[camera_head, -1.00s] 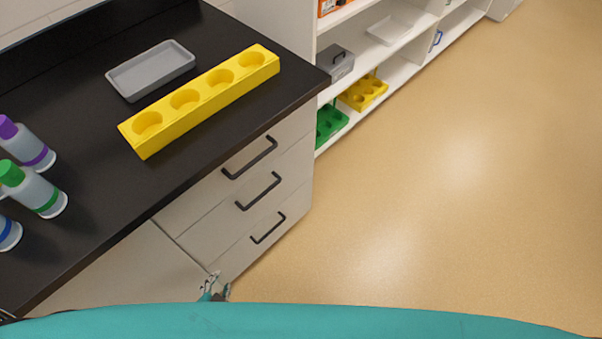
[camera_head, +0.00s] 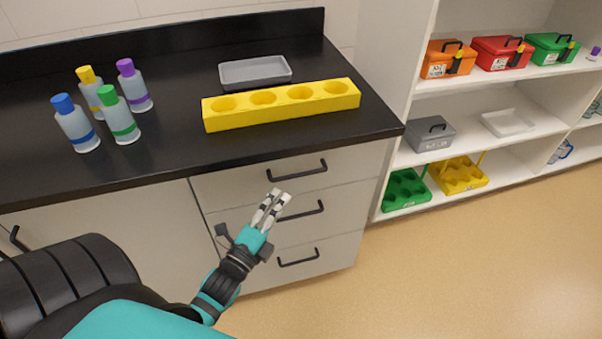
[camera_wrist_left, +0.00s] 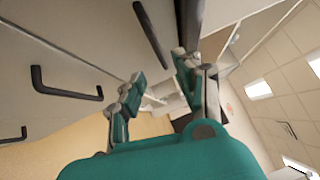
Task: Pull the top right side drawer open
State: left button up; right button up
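The top right side drawer (camera_head: 240,183) is the uppermost of three pale drawers under the black counter. It looks shut. Its dark bar handle (camera_head: 297,173) is clear of any finger; it also shows in the left wrist view as the handle (camera_wrist_left: 151,36) closest to the dark counter edge. My left gripper (camera_head: 278,195) is in front of the drawer stack, below and left of the top handle, fingers pointing up and right. In the left wrist view its fingers (camera_wrist_left: 159,68) are apart with nothing between them. My right gripper is not in view.
The middle handle (camera_head: 302,213) and bottom handle (camera_head: 299,258) lie below. On the counter stand a yellow rack (camera_head: 282,113), a grey tray (camera_head: 255,70) and several bottles. A white shelf unit (camera_head: 395,150) stands right. The floor (camera_head: 450,270) in front is clear.

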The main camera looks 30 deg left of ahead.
aim_at(300, 173)
pick_arm(q)
jog(key=w, duration=0.3)
jog(key=w+r, duration=0.1)
jog(key=w, duration=0.5)
jog(key=shift+w+a+r+p, duration=0.15)
jog(key=shift+a+p, duration=0.15)
jog(key=shift+w, duration=0.35)
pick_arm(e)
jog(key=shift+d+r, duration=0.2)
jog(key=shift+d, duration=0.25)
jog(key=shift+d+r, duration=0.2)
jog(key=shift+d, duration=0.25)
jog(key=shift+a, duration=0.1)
pick_arm(q)
jog(key=shift+c, duration=1.1)
jog(key=c, duration=0.4)
grip_shut()
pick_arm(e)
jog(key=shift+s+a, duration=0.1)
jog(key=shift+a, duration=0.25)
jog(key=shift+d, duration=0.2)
